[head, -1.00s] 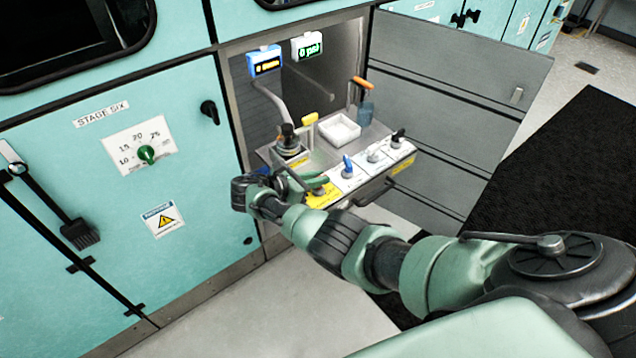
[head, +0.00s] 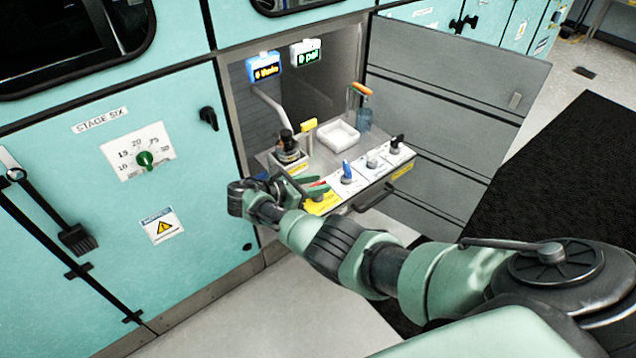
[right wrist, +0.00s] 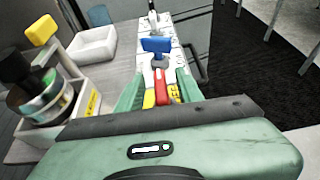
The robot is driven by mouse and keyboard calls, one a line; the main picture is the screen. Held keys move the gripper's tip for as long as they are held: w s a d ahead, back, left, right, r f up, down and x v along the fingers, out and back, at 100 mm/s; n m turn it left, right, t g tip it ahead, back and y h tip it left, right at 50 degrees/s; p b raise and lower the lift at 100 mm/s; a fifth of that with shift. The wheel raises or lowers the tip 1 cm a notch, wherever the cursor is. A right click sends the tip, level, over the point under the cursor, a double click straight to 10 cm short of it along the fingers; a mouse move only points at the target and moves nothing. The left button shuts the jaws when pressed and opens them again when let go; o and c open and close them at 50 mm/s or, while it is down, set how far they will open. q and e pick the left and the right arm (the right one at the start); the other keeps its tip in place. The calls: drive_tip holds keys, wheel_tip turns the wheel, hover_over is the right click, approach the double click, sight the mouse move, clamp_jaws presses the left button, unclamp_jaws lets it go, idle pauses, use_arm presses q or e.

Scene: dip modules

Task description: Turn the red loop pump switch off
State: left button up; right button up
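The red switch handle (head: 317,187) is at the near left end of the pull-out panel's switch row, over a yellow plate (head: 322,204). In the right wrist view the red handle (right wrist: 161,88) points back toward my wrist. My right gripper (head: 308,187) is at this switch, with its green fingers apart, one on each side of the handle. In the right wrist view the open gripper (right wrist: 160,86) straddles it, and I cannot tell whether either finger touches it. The base of the red switch is partly hidden. My left gripper is out of view.
A blue switch (head: 347,170) stands just beyond the red one, followed by grey (head: 372,159) and black (head: 396,144) switches. A black-topped round fitting (head: 287,147) and a white tray (head: 338,134) sit behind. A grab handle (head: 373,199) juts from the panel's front.

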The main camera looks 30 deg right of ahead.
drive_tip(key=v, duration=0.7)
idle(0.3)
